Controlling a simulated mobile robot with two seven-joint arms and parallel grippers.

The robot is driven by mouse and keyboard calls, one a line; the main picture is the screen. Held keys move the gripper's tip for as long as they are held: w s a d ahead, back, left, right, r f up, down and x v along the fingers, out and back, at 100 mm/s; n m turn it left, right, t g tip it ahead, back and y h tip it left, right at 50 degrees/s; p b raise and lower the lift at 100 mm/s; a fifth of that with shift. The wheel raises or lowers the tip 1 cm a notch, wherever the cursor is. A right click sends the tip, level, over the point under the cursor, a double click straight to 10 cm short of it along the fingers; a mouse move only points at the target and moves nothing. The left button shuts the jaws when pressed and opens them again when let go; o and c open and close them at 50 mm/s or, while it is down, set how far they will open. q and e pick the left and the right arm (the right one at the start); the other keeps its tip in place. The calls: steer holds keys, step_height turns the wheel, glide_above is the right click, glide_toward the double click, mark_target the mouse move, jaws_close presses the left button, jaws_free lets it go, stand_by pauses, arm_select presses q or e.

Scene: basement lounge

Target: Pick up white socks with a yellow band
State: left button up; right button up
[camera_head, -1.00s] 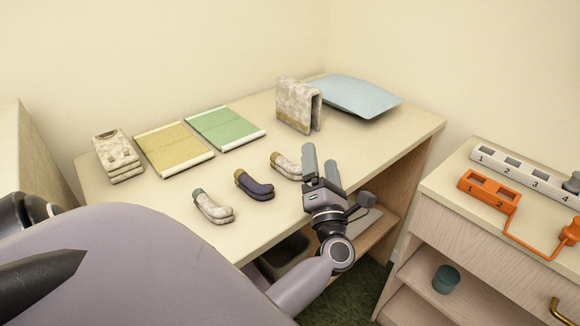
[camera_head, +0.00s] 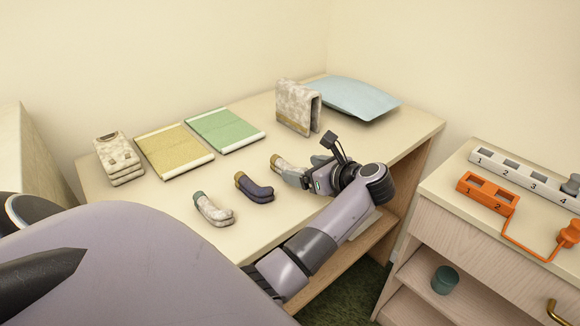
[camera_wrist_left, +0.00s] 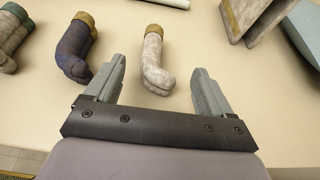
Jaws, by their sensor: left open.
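The white socks with a yellow band (camera_head: 278,162) lie on the table near its front edge, partly hidden by my left gripper (camera_head: 303,170) in the head view. In the left wrist view the socks (camera_wrist_left: 153,50) lie with the yellow band at the far end and the toe toward me. My left gripper (camera_wrist_left: 159,70) is open, low over the table, with the toe end between and slightly beyond its fingertips. The fingers appear apart from the socks. My right gripper is not in view.
Dark socks with a yellow band (camera_head: 254,187) and pale socks with a green band (camera_head: 212,208) lie to the left. Behind are a yellow mat (camera_head: 174,150), a green mat (camera_head: 225,128), a folded camouflage cloth (camera_head: 296,106), a blue pillow (camera_head: 352,97) and a folded garment stack (camera_head: 118,158).

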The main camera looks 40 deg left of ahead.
mark_target(293, 165)
arm_select(q)
steer(key=x, duration=0.1)
steer(key=p+x, duration=0.1)
steer(key=x, duration=0.1)
steer(key=shift+a+r, duration=0.3)
steer(key=shift+a+f, duration=0.25)
steer(key=shift+a, duration=0.1)
steer(key=c, duration=1.1)
steer(key=shift+r, duration=0.15)
